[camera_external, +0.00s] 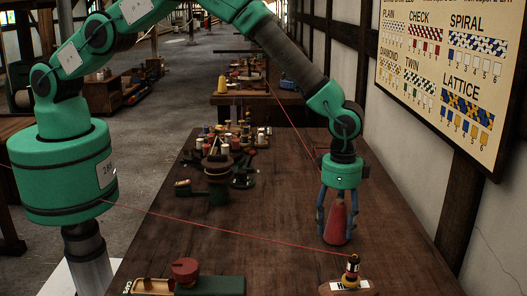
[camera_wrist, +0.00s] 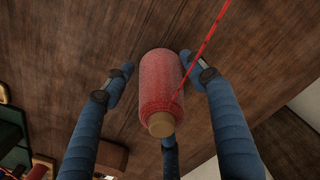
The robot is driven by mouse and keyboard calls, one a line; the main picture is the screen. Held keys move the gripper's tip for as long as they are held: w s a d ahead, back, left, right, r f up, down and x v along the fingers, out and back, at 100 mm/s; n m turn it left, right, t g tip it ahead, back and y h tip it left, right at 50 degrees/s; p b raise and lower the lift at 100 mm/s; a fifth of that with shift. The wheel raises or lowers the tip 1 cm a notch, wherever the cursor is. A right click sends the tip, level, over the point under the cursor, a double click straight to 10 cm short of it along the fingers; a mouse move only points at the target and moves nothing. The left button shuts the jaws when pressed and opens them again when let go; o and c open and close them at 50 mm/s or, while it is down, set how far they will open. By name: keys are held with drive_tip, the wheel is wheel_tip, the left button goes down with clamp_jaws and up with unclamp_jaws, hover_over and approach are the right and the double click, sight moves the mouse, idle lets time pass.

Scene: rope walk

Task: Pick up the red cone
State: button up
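The red cone (camera_external: 337,222) stands upright on the wooden table (camera_external: 290,190), towards the right side. It is a thread-wound cone with a tan tip (camera_wrist: 161,124), and its red body (camera_wrist: 160,80) is in the middle of the wrist view. My gripper (camera_external: 338,212) is above and around the cone, with blue fingers down on either side. In the wrist view my gripper (camera_wrist: 156,64) is spread, with a gap at the left finger; the right fingertip is very close to the cone. Contact there is hard to tell. A third finger shows partly below the cone.
A red thread (camera_wrist: 210,40) runs across the wrist view to the cone. A small dark spool (camera_external: 352,268) stands on a labelled wooden base nearer the camera. A green-and-wood holder (camera_external: 205,285) lies front left. Several spools (camera_external: 230,145) crowd the back left. A wall board (camera_external: 450,75) hangs right.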

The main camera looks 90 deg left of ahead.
sight(336, 204)
drive_tip(key=c, duration=0.8)
drive_tip(key=shift+r, duration=0.2)
drive_tip(key=shift+r, duration=0.5)
drive_tip(key=shift+s+a+r, duration=0.1)
drive_tip(key=shift+s+r, duration=0.1)
drive_tip(key=shift+r, duration=0.35)
drive_tip(key=shift+s+a+r, duration=0.1)
drive_tip(key=shift+s+r, duration=0.05)
drive_tip(key=shift+r, duration=0.4)
drive_tip(key=s+a, duration=0.1)
drive_tip(key=s, duration=0.4)
drive_tip(key=s+a+r, duration=0.1)
drive_tip(key=s, duration=0.3)
drive_tip(key=s+a, duration=0.2)
drive_tip(key=s, duration=0.3)
drive_tip(key=shift+s+r+p, duration=0.2)
drive_tip(key=shift+s+p, duration=0.1)
drive_tip(key=shift+p, duration=0.1)
